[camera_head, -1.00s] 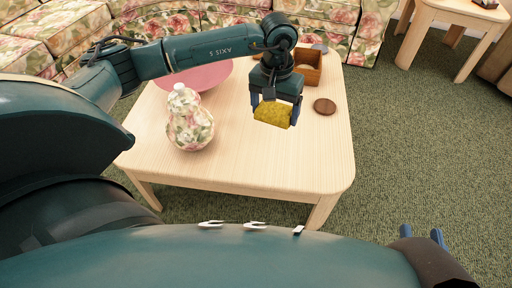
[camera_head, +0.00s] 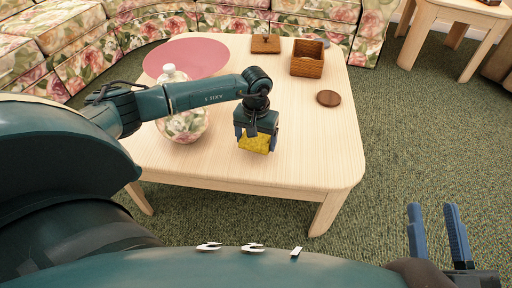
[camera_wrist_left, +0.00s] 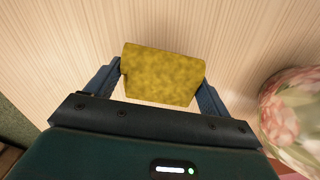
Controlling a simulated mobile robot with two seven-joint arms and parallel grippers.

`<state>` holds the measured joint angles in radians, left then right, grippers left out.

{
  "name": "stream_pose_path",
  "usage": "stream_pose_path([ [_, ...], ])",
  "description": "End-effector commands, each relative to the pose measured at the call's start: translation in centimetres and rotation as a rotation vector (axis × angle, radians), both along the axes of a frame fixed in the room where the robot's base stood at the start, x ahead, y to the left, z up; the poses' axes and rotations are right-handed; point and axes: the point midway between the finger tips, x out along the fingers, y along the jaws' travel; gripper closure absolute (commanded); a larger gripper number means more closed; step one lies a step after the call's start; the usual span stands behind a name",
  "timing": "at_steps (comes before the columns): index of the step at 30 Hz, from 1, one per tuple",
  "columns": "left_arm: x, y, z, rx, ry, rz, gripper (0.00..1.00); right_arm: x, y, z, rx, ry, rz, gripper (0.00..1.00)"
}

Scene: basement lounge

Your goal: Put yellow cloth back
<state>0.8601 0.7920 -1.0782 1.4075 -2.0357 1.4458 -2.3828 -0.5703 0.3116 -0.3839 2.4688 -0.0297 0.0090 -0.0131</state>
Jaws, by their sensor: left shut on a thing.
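The yellow cloth (camera_head: 254,143) is a small folded block with a mottled surface. My left gripper (camera_head: 256,138) is shut on it, near the front middle of the light wooden table (camera_head: 300,160). In the left wrist view the cloth (camera_wrist_left: 162,74) sits between the two fingers of the left gripper (camera_wrist_left: 162,85), with the table top behind it. I cannot tell whether the cloth touches the table. My right gripper (camera_head: 436,235) is at the lower right, over the carpet, with its two blue fingers apart and nothing between them.
A floral vase (camera_head: 184,122) stands left of the cloth, partly behind my left arm. A pink round mat (camera_head: 187,56), an open wooden box (camera_head: 307,60), a flat wooden piece (camera_head: 266,44) and a dark round coaster (camera_head: 328,98) lie farther back. The table's front right is clear.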

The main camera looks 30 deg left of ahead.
Motion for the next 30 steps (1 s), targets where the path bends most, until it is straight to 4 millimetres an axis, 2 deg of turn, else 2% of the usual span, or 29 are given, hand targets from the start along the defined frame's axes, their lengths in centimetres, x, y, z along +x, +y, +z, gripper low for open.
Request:
stream_pose_path([
  [1,0.0,0.0,-1.5,0.000,0.002,0.000,0.37,0.2,0.0,0.1,-0.002,-0.037,0.003,0.64],
  [4,0.0,-0.1,-2.6,-0.001,0.002,-0.001,0.37,0.5,-0.1,1.1,-0.007,-0.095,0.002,0.64],
  [16,0.0,0.0,-3.0,0.000,0.000,-0.001,0.37,0.6,-0.2,1.5,-0.010,-0.128,0.001,0.64],
  [17,0.0,0.0,-3.0,0.000,0.000,-0.001,0.18,0.7,-0.2,1.7,-0.011,-0.135,0.002,0.64],
  [21,0.0,0.0,-2.9,0.000,0.001,-0.001,0.06,0.7,-0.2,1.8,-0.011,-0.133,0.001,0.64],
  [24,0.0,0.0,-2.9,0.000,0.001,-0.001,0.00,0.7,-0.2,1.8,-0.010,-0.134,0.001,0.64],
  [30,0.0,0.0,-2.8,0.000,0.001,0.000,0.00,0.7,-0.2,1.9,-0.011,-0.133,0.001,0.64],
])
